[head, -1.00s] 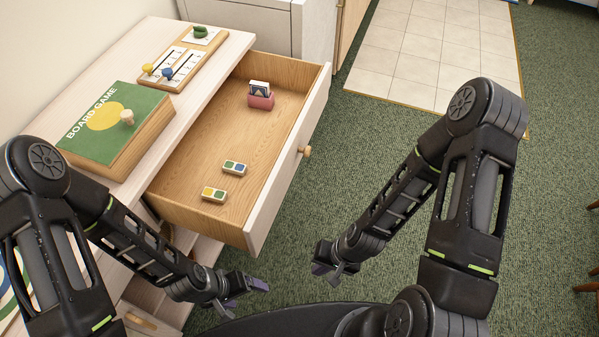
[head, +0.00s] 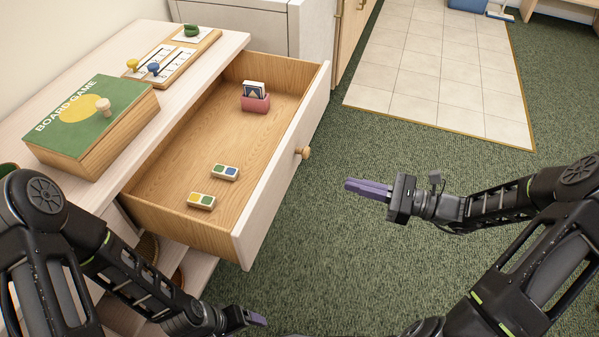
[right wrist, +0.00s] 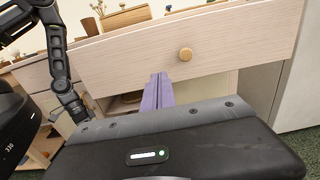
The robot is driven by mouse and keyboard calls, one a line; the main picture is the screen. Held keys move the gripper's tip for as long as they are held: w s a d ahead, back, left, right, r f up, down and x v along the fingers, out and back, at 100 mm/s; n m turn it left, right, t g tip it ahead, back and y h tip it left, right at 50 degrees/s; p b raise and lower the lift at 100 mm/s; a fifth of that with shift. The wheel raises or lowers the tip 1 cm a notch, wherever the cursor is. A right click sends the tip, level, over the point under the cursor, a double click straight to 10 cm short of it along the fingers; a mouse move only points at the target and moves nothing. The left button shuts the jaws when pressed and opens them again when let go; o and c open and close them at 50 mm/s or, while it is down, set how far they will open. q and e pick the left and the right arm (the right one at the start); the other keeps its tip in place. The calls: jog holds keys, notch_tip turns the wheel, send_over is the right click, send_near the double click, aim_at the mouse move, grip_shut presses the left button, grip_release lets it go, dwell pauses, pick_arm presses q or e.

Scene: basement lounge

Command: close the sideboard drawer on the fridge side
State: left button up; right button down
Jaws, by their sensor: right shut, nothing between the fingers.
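The sideboard drawer (head: 290,165) is pulled far out, with a pale front, a round wooden knob (head: 303,153) and an oak interior. It holds a pink card holder (head: 255,103) and two small coloured tiles (head: 224,173). My right gripper (head: 348,186) is shut and empty, to the right of the drawer front and apart from it, pointing at it. In the right wrist view its purple fingers (right wrist: 157,92) lie together below and left of the knob (right wrist: 185,54). My left gripper (head: 262,320) is low, below the drawer's near corner; its jaws are too small to judge.
The sideboard top (head: 105,193) carries a green board game box (head: 75,128) and a wooden scoring board (head: 178,70). A white cabinet (head: 240,22) stands beyond the drawer. Green carpet (head: 400,262) is clear right of the drawer; pale tiles (head: 435,70) lie further back.

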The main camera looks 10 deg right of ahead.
aim_at(287, 168)
jog(key=shift+a, duration=0.1)
jog(key=b+x, duration=0.1)
jog(key=x, duration=1.2)
jog(key=shift+w+a, duration=0.15)
jog(key=shift+a, duration=0.25)
pick_arm(q)
jog(key=shift+f, duration=0.5)
